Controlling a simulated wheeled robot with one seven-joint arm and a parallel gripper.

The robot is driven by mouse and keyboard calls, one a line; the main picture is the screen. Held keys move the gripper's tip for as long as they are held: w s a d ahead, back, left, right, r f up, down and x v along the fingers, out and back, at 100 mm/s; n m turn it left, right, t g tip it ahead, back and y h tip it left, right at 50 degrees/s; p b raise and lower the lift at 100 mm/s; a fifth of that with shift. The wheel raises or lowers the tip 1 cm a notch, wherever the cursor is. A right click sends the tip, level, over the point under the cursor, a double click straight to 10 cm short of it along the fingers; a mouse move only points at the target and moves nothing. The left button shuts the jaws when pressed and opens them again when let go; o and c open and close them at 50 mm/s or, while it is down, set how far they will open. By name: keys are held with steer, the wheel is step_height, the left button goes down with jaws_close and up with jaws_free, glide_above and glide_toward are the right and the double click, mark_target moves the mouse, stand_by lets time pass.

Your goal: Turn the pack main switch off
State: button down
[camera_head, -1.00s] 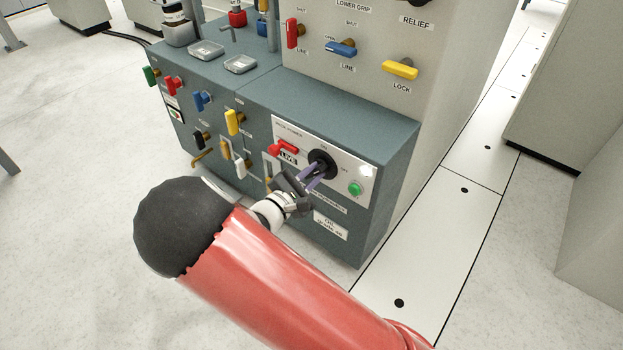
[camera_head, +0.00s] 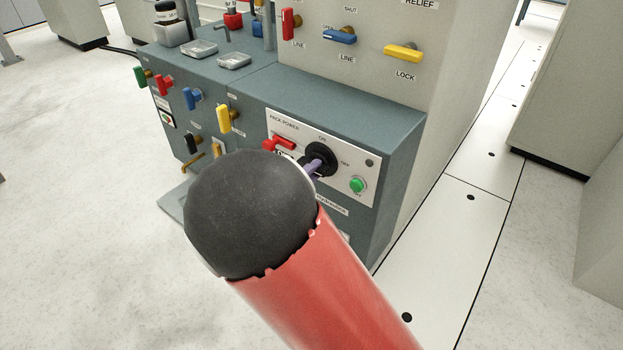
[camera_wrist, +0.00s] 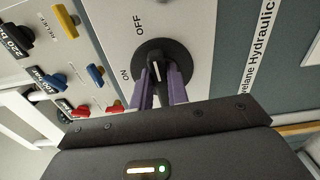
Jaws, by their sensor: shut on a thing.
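The pack main switch is a round black rotary knob (camera_head: 320,158) on the white pack power panel (camera_head: 290,122), with ON above it and OFF to its right. In the wrist view the knob (camera_wrist: 155,58) has a raised grip bar with a white mark. The bar stands upright in that picture, roughly toward the OFF side, with ON at left. My gripper (camera_wrist: 158,88) has its purple fingers on both sides of the bar, shut on it.
A dark round lamp (camera_head: 369,162) and a green button (camera_head: 358,185) sit right of the switch. A red handle (camera_head: 277,144) is close at its left. A yellow handle (camera_head: 225,119) and other coloured handles are further left. Open floor lies at right.

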steer(key=shift+f+m, duration=0.1)
steer(key=shift+m, duration=0.4)
steer(key=c, duration=1.4)
jaws_free()
steer(key=shift+o, duration=0.2)
steer(key=v, duration=0.7)
steer(key=shift+s+a, duration=0.25)
steer(key=shift+s, duration=0.1)
